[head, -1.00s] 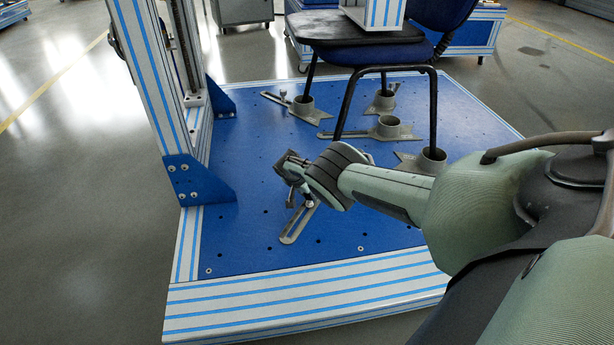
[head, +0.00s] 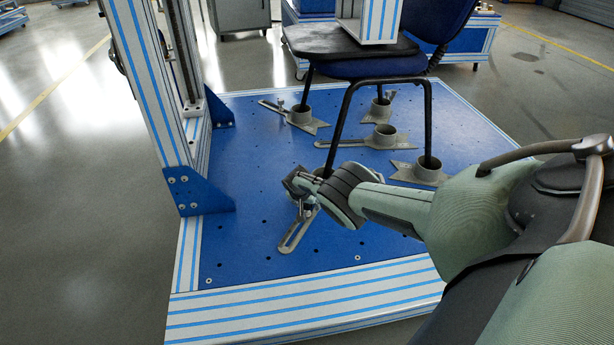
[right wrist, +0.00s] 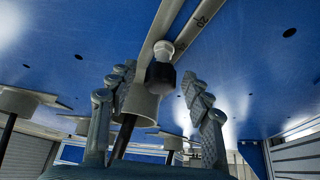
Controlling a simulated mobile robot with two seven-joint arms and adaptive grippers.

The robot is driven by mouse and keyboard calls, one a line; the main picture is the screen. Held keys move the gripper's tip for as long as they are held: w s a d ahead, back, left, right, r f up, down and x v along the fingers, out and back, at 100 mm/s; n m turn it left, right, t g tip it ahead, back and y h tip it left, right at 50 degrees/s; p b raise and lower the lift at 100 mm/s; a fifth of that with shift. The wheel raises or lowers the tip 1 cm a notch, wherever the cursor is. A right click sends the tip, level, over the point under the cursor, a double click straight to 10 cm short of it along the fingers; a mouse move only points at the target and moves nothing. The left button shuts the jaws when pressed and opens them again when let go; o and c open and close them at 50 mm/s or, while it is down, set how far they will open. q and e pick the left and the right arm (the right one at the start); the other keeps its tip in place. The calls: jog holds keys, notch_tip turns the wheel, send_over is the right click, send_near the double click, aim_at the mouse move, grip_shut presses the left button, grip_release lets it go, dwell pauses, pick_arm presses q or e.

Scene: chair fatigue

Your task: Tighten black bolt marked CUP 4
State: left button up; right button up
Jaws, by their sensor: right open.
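A black bolt head (right wrist: 160,76) on a pale shank shows in the right wrist view, standing out from a slotted grey bar (right wrist: 190,36). My right gripper (right wrist: 157,88) is open, one finger on each side of the bolt head, with gaps left and right. In the head view, my right gripper (head: 302,186) is over the inner end of the front slotted bar (head: 297,236) and hides the bolt and cup there. The marking CUP 4 is not readable. My left gripper is not in view.
A chair (head: 360,62) stands on the blue base plate (head: 245,190), its legs in or near grey cups (head: 384,137). Other slotted bars lie behind. A striped column (head: 150,80) with a blue bracket (head: 198,190) rises at the left. The plate's front left is clear.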

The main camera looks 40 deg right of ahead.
jog(key=shift+n, duration=0.5)
jog(key=shift+s+d+r+n+t+y+p, duration=0.1)
jog(key=shift+n+t+y+p, duration=0.2)
jog(key=shift+n+t+p, duration=0.15)
jog(key=shift+n+t+y, duration=0.25)
jog(key=shift+n+y, duration=0.15)
jog(key=shift+n, duration=1.15)
